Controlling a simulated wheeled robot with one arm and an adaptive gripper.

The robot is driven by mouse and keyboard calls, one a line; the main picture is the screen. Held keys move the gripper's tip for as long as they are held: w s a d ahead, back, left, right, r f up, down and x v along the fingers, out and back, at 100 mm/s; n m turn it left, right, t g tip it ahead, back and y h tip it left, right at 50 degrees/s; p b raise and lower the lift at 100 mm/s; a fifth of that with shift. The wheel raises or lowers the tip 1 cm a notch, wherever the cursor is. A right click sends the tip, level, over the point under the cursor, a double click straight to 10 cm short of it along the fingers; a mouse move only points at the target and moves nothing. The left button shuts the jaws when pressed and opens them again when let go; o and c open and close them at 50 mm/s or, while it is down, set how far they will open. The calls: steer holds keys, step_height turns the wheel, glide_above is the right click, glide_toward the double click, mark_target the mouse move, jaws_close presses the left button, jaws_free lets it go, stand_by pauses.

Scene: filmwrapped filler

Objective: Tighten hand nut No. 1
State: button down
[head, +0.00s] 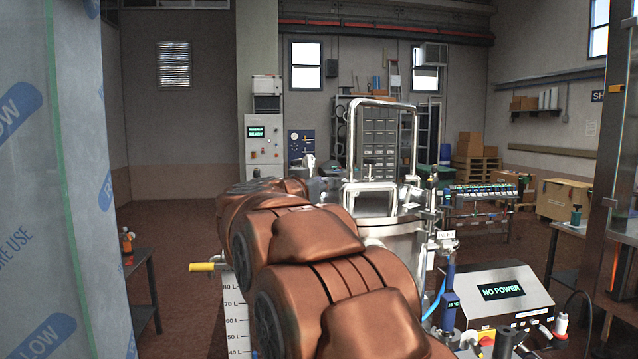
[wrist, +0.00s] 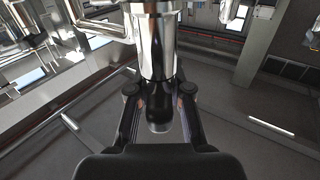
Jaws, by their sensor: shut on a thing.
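In the wrist view my gripper (wrist: 159,92) has its two dark fingers on either side of a dark rounded piece (wrist: 160,106) at the end of a shiny metal cylinder (wrist: 157,45). It is shut on this piece, which looks like a hand nut. No number can be read on it. In the head view my copper-coloured arm reaches toward the steel vessel (head: 395,238), which has a tall tubular frame (head: 352,150) on top. The arm hides my gripper's fingers, the held piece and part of the vessel there.
A "NO POWER" control box (head: 500,292) stands at the front right. A yellow-ended handle (head: 203,267) sticks out left of the arm. A film-wrapped glass panel (head: 50,200) stands at the left edge, with a small table (head: 143,275) beyond it. Open floor lies behind.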

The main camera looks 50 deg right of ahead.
steer(key=m+g, duration=0.2)
steer(key=g, duration=0.1)
steer(key=shift+f+g+h, duration=0.15)
steer(key=shift+g+h, duration=0.25)
steer(key=shift+s+m+g+y, duration=0.15)
steer(key=shift+s+m+g, duration=0.1)
steer(key=shift+m+g, duration=1.1)
steer(key=shift+s+m+g+y, duration=0.2)
steer(key=shift+m+g, duration=0.65)
steer(key=shift+g, duration=0.9)
steer(key=shift+s+m+g+y, duration=0.2)
steer(key=shift+m+g+y, duration=0.15)
steer(key=shift+m+g, duration=0.75)
steer(key=shift+s+a+r+m+g+y, duration=0.15)
steer(key=shift+m+g+y, duration=0.5)
steer(key=shift+g, duration=0.45)
steer(key=shift+s+a+r+m+g+y, duration=0.15)
steer(key=shift+m+g+y, duration=0.45)
steer(key=shift+g, duration=0.5)
steer(key=c, duration=1.1)
jaws_free()
steer(key=shift+d+f, duration=0.1)
steer(key=shift+o, duration=0.2)
steer(key=shift+w+d+n+t+h, duration=0.1)
steer(key=shift+n+t+h, duration=0.75)
steer(key=shift+t, duration=0.45)
steer(key=shift+w+d+n+t+h, duration=0.1)
steer(key=shift+n+t+h, duration=0.5)
steer(key=shift+n+t, duration=0.5)
